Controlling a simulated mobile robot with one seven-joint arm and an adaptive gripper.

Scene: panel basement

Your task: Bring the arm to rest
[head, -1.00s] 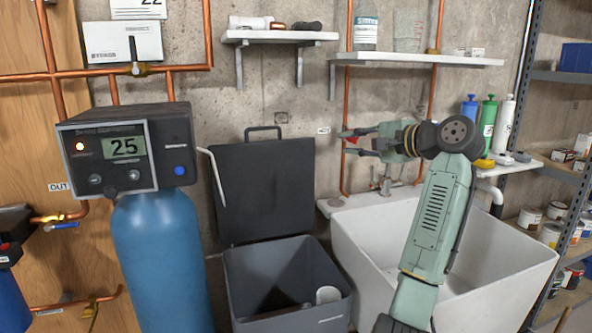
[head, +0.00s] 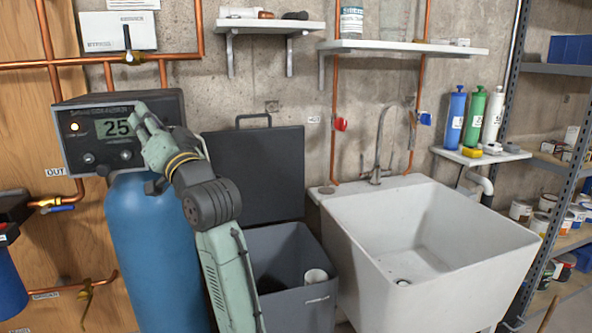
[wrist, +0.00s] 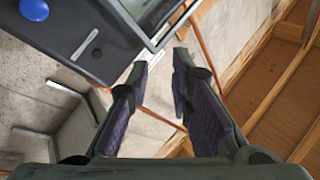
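My gripper (head: 143,122) is raised in front of the water softener's control head (head: 85,140) in the head view. It covers the right part of the display, which reads 25, and the area of the blue button. In the wrist view my gripper (wrist: 160,85) has its two dark-padded fingers apart with nothing between them. The control head (wrist: 85,35) and its blue button (wrist: 34,9) show at the upper left there. Whether a finger touches the housing I cannot tell. My arm rises from the bottom middle, in front of the blue tank (head: 150,250).
The dark bin (head: 305,305) with its lid up holds a white cup-like item (head: 315,277). A white sink (head: 440,230) is to the right, clear of my arm. Shelves (head: 400,48) hang above, and three bottles (head: 476,115) stand on a ledge. Copper pipes (head: 75,62) run at left.

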